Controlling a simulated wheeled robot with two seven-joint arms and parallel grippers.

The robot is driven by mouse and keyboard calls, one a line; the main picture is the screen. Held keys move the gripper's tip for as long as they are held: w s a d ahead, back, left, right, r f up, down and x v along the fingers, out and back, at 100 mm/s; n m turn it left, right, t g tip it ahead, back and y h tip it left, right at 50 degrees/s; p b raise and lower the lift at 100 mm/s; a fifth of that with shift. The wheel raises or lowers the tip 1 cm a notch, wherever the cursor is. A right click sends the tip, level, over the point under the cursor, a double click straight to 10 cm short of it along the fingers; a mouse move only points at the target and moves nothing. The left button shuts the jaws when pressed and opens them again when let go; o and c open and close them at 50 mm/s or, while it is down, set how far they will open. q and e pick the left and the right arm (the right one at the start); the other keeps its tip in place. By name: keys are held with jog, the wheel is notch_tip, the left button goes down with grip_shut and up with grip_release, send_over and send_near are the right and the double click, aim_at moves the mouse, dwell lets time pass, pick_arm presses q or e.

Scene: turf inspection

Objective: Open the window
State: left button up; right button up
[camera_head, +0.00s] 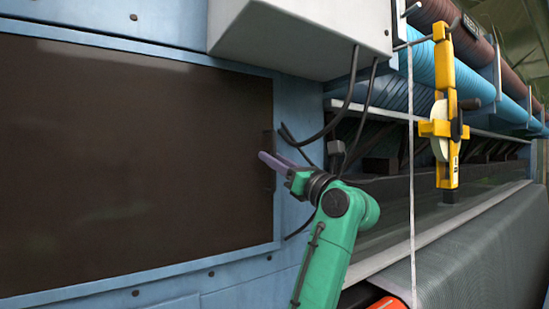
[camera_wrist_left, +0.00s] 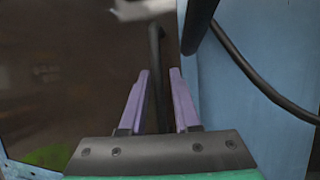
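The window is a large dark brown pane (camera_head: 130,160) in a blue frame, flat in its frame as far as I can see. A dark vertical handle (camera_head: 268,150) sits at its right edge; it also shows in the left wrist view as a dark bar (camera_wrist_left: 156,70). My left gripper (camera_head: 268,160) has purple fingers and is at the handle. In the left wrist view the fingers (camera_wrist_left: 159,72) are apart, with the bar between them and some gap visible. I cannot tell whether a finger touches it. My right gripper is in neither view.
A white box (camera_head: 300,35) hangs above the window's right edge, with black cables (camera_head: 345,105) looping down close to my left wrist. A yellow tape reel (camera_head: 445,115) hangs in front of the machine's rollers (camera_head: 480,250) at the right.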

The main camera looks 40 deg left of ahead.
pick_arm(q)
jog(key=shift+s, duration=0.1)
grip_shut()
jog(key=shift+r, duration=0.1)
dwell(1.0)
